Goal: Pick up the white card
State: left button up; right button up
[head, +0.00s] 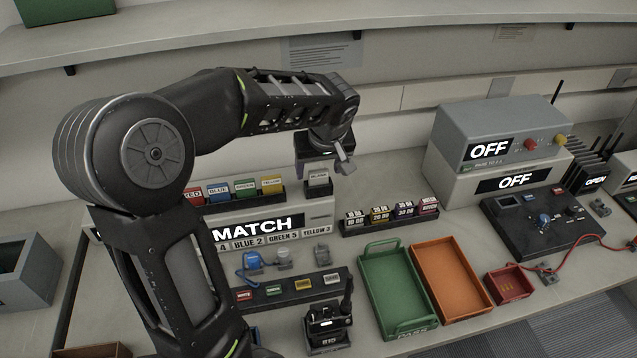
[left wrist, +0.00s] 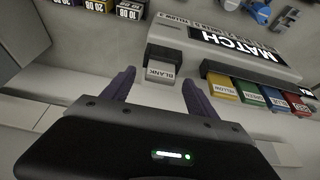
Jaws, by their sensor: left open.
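The white card (head: 318,179), lettered BLANK, stands in a small dark holder at the right end of the MATCH box. In the left wrist view the white card (left wrist: 161,77) lies between the two purple fingertips, a little beyond them. My left gripper (head: 327,168) is open and empty, just above and behind the card in the head view. Its fingers also show in the left wrist view (left wrist: 157,84), one on each side of the card, with no contact visible. My right gripper is not in view.
Red, blue, green and yellow cards (head: 232,191) stand in a rack left of the white card. The MATCH box (head: 318,212) is below.

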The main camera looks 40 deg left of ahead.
aim_at(319, 170)
pick_arm(q)
jog(key=shift+x, duration=1.15)
jog(key=shift+c, duration=0.5)
jog(key=c, duration=1.3)
jog(key=shift+r, duration=0.2)
notch_tip(319, 170, up, 10)
jog(key=p, duration=0.5)
jog(key=shift+f, duration=0.1)
